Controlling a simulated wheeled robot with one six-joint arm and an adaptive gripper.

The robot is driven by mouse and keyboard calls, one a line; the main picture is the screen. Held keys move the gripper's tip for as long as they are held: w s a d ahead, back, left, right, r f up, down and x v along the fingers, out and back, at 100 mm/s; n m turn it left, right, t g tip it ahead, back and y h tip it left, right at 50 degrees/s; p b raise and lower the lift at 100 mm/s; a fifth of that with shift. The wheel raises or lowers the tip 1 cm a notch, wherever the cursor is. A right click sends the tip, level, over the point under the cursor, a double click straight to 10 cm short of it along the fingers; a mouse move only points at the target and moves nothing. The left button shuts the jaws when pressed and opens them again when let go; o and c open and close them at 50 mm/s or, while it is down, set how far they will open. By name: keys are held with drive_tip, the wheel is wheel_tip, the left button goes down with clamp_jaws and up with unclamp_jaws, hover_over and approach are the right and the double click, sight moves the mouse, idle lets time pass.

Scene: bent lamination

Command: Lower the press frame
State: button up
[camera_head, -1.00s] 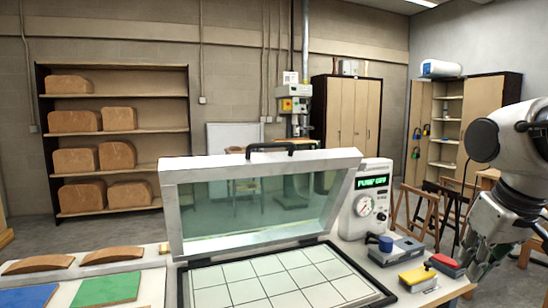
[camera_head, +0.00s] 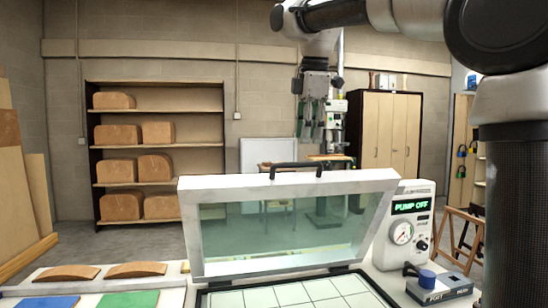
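The press frame (camera_head: 190,225) stands raised and tilted above the press bed. It is a white rectangular frame with a clear greenish pane. A black handle (camera_head: 297,166) sits on its top edge. The gridded press bed (camera_head: 290,295) shows below it, cut off by the bottom edge. My gripper (camera_head: 315,132) hangs fingers down above the frame's top edge, a little right of the handle in the picture. It is apart from the handle and holds nothing that I can see. The finger gap is too small and cluttered to read.
A pump unit (camera_head: 408,230) reading "PUMP OFF" stands right of the frame, with a grey device with a blue knob (camera_head: 428,280) before it. Curved wood pieces (camera_head: 135,270) and blue and green sheets lie left. A shelf (camera_head: 158,85) stands behind.

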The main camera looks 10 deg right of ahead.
drive_tip(key=shift+n, duration=0.4)
drive_tip(key=x, duration=0.2)
drive_tip(key=a+x, duration=0.1)
drive_tip(key=x, duration=0.2)
drive_tip(key=w+x, duration=0.1)
drive_tip(key=x, duration=0.1)
drive_tip(key=shift+w+a+f, duration=0.1)
drive_tip(key=shift+a, duration=0.15)
clamp_jaws()
